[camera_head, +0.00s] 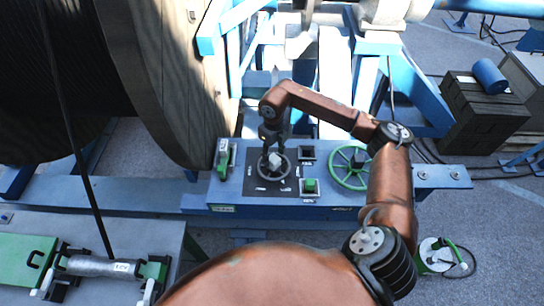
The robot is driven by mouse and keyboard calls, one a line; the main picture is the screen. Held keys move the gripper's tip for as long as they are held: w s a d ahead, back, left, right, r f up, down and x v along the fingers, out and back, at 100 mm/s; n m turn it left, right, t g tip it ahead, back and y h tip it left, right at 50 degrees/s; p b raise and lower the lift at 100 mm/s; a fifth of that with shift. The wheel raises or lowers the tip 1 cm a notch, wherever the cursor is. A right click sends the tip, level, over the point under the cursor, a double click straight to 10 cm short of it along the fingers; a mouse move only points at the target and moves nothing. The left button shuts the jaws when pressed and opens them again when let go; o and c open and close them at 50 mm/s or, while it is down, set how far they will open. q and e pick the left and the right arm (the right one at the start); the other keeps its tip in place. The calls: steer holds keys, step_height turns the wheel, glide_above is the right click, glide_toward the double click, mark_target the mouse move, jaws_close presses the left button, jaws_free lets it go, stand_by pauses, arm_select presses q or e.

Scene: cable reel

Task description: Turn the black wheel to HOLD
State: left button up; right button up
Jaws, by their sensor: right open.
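The black wheel (287,176) lies on a dark square plate on the blue control panel (230,188). It has a pale hub block (275,159). Small white marks surround the wheel, but their lettering is too small to read. My right gripper (272,148) points down from above at the wheel's hub. It is open, with its fingertips close to the hub; I cannot tell if they touch it. The gripper and wrist hide the wheel's far side. My left gripper is not in view.
A green wheel (335,176) stands right of the black wheel, near my forearm. The large wooden reel (165,70) rises at left. A dark crate (480,110) stands at right.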

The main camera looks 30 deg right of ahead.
mark_target(273, 158)
step_height(273, 158, down, 2)
steer(key=shift+w+f, duration=0.15)
steer(key=shift+f+p, duration=0.3)
steer(key=shift+f, duration=0.1)
steer(key=c, duration=1.3)
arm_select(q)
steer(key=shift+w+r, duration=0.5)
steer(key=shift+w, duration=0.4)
arm_select(e)
jaws_close()
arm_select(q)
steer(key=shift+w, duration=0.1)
